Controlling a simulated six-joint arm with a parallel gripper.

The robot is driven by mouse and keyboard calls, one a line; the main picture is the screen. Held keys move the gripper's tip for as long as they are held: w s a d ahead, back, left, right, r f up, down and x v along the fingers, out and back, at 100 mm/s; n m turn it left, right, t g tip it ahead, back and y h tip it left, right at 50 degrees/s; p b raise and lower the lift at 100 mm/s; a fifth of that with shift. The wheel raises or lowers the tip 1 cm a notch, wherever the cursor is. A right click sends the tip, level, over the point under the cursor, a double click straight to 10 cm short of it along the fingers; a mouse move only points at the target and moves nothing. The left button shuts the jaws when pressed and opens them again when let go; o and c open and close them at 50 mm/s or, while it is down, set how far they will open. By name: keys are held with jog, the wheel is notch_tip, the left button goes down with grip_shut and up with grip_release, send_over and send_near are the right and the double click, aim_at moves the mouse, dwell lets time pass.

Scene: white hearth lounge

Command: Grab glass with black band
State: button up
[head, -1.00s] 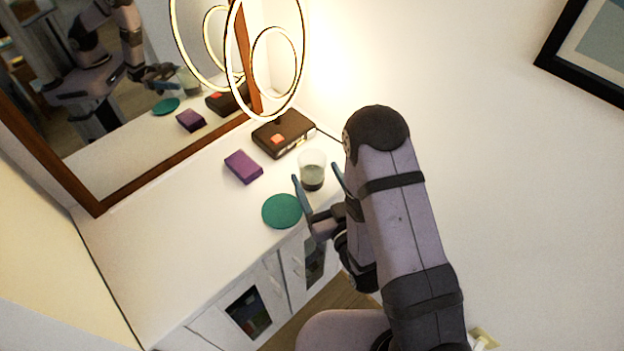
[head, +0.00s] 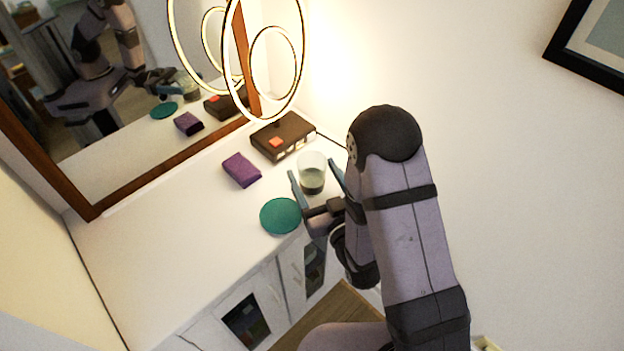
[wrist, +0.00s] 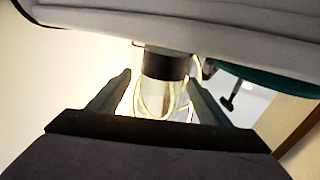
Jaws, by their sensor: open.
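The glass with the black band (head: 312,173) stands upright on the white cabinet top, near the wall on the right. It is clear above, with a dark band low down. In the wrist view the glass (wrist: 165,68) appears upside down between the fingers, with its dark band toward the top of the picture. My gripper (head: 315,168) is open, its two blue-grey fingers on either side of the glass. In the wrist view my gripper (wrist: 160,82) shows an empty gap to each finger, and I see no clear contact.
A teal round disc (head: 281,215) lies left of my gripper, close to it. A purple box (head: 242,169) and a dark brown box (head: 283,136) lie behind. A framed mirror (head: 95,208) and lit rings (head: 232,60) stand at the back. The left cabinet top (head: 150,240) is clear.

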aim_at(307, 164)
jog(key=shift+w+a+f+b, duration=0.25)
jog(key=shift+w+b, duration=0.3)
jog(key=shift+b, duration=0.2)
jog(key=shift+w+a+r+p, duration=0.25)
jog(key=shift+w+p, duration=0.15)
jog(key=shift+w, duration=0.1)
jog(key=shift+w+a+r+p, duration=0.1)
jog(key=shift+w+a+p, duration=0.15)
jog(key=shift+w+p, duration=0.2)
jog(key=shift+x, duration=0.75)
jog(key=shift+f, duration=0.15)
jog(key=c, duration=1.3)
